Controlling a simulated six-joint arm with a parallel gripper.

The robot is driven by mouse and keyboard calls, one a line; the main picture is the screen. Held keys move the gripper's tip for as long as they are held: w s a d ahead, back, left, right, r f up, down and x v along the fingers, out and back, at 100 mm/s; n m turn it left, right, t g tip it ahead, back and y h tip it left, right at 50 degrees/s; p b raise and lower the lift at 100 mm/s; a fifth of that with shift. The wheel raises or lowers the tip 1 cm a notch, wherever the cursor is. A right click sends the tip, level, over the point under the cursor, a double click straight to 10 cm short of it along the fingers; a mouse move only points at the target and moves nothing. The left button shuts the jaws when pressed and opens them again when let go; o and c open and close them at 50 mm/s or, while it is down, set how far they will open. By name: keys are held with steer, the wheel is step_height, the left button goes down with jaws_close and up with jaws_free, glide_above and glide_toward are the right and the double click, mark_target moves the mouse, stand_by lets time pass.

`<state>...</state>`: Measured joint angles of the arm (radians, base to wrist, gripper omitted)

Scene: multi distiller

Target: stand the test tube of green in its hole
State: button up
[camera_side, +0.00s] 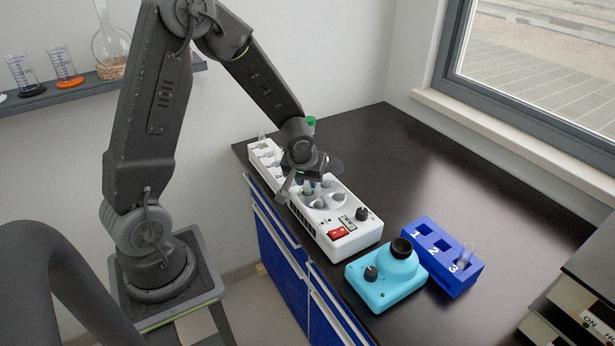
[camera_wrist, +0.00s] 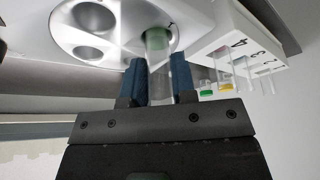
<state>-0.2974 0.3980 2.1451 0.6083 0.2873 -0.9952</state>
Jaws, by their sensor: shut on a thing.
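My gripper (camera_wrist: 156,72) is shut on a clear test tube (camera_wrist: 158,78) in the wrist view. Green shows at the tube's far end, at one of the round holes in the white device (camera_wrist: 196,25). I cannot tell how deep the tube sits in it. In the side view my gripper (camera_side: 304,182) is low over the white device (camera_side: 343,218), and a bit of green shows just below it. A white numbered rack (camera_wrist: 250,48) stands beside the device, with several tubes in it, one with green (camera_wrist: 206,93) and one with yellow (camera_wrist: 226,86).
A light-blue device (camera_side: 385,281) with dark knobs stands in front of the white one. A blue numbered rack (camera_side: 441,262) holds a clear tube (camera_side: 466,255) at hole 3. The black counter (camera_side: 420,170) is clear toward the window.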

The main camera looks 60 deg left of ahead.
steer(key=o, duration=1)
steer(key=shift+r, duration=3.55)
steer(key=s+d+r+m+t+h, duration=0.2)
steer(key=s+d+r+m, duration=0.6)
steer(key=s+d+r, duration=0.6)
steer(key=s+d+h, duration=0.1)
steer(key=s, duration=0.2)
steer(key=shift+s, duration=0.2)
